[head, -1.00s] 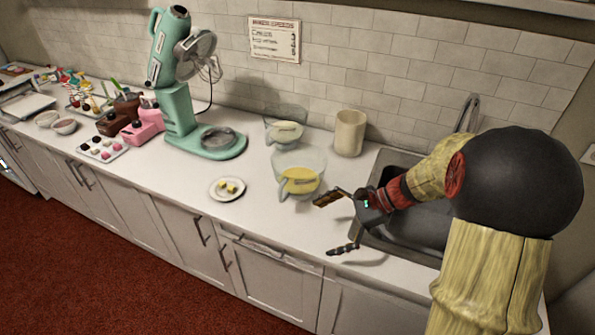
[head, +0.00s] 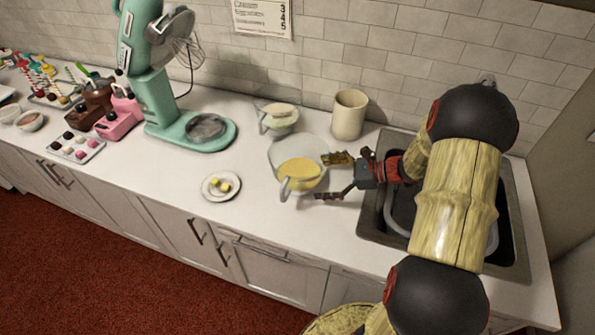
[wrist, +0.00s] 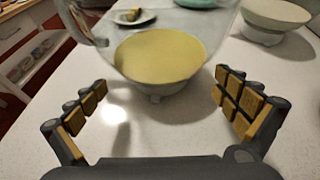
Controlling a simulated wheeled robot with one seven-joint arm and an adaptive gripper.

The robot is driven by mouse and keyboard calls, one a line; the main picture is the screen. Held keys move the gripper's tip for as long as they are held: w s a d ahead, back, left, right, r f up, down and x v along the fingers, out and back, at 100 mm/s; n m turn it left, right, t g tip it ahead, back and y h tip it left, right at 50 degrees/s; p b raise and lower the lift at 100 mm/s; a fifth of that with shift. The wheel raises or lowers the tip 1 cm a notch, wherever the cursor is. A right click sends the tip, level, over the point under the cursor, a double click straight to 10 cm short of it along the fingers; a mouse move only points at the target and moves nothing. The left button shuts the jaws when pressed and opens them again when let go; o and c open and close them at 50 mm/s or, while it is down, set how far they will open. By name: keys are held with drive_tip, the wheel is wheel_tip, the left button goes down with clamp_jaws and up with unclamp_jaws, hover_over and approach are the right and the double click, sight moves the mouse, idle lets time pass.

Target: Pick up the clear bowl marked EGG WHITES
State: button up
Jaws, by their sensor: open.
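Two clear bowls with handles stand on the counter; no EGG WHITES marking is readable on either. The front bowl (head: 300,152) holds something yellow, with its handle towards the front left. The back bowl (head: 279,119) holds something paler and stands behind it. My gripper (head: 331,178) is open and empty, just right of the front bowl, fingers pointing at it. In the wrist view the front bowl (wrist: 160,55) is straight ahead, centred between the spread fingers and slightly beyond their tips. The back bowl (wrist: 272,18) shows at the upper right there.
A cream canister (head: 349,114) stands right of the back bowl. A small plate (head: 208,193) with yellow pieces lies to the left. A mint stand mixer (head: 160,100) is farther left. The sink (head: 372,225) lies under my arm. The counter's front strip is clear.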

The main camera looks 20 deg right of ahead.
sight(297, 175)
drive_tip(key=b+x, duration=0.1)
drive_tip(key=x, duration=0.4)
drive_tip(key=shift+w+a+f, duration=0.1)
drive_tip(key=shift+w+f, duration=0.05)
drive_tip(key=shift+f, duration=0.05)
drive_tip(key=c, duration=0.3)
drive_tip(key=c, duration=1.5)
drive_tip(key=shift+c, duration=0.2)
